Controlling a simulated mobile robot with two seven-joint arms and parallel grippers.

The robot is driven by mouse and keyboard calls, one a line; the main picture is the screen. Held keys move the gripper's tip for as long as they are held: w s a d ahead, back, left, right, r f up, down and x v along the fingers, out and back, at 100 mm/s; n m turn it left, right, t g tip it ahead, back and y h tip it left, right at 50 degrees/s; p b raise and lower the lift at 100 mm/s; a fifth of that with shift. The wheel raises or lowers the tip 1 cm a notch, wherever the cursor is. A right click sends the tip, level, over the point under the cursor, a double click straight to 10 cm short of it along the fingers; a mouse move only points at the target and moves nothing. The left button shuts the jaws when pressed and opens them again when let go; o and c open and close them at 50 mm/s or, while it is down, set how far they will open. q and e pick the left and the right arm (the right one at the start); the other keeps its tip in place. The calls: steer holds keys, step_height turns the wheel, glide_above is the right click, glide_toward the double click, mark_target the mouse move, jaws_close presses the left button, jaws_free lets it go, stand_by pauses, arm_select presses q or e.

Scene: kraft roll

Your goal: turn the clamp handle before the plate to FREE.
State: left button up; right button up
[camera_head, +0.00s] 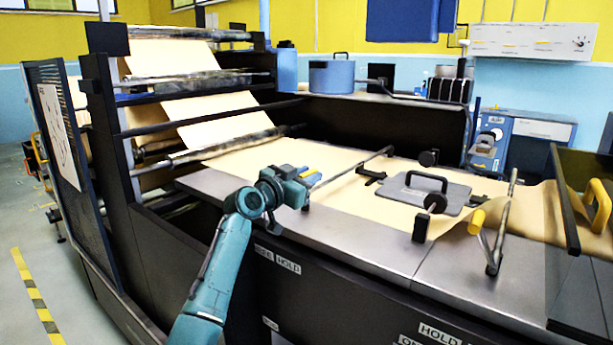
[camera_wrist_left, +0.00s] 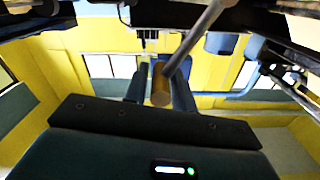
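The clamp handle before the plate has a yellow grip (camera_head: 308,172) at the near end of a grey cross bar (camera_head: 350,172) over the brown paper. My left gripper (camera_head: 297,182) is at this grip from the near left. In the left wrist view the yellow grip (camera_wrist_left: 161,86) lies between the two fingers, which appear shut on it; its metal rod runs up to the right. The handle's exact angle is partly hidden by my gripper. FREE and HOLD labels (camera_head: 277,259) sit on the front panel below, the first partly covered by my arm. My right gripper is out of view.
The grey plate (camera_head: 425,193) with a black handle lies on the paper. A second clamp handle with a yellow grip (camera_head: 476,221) stands right of it. Black knobbed blocks (camera_head: 421,228) flank the plate. The steel table front (camera_head: 370,240) is clear.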

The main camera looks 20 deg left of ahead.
arm_select(q)
jaws_close()
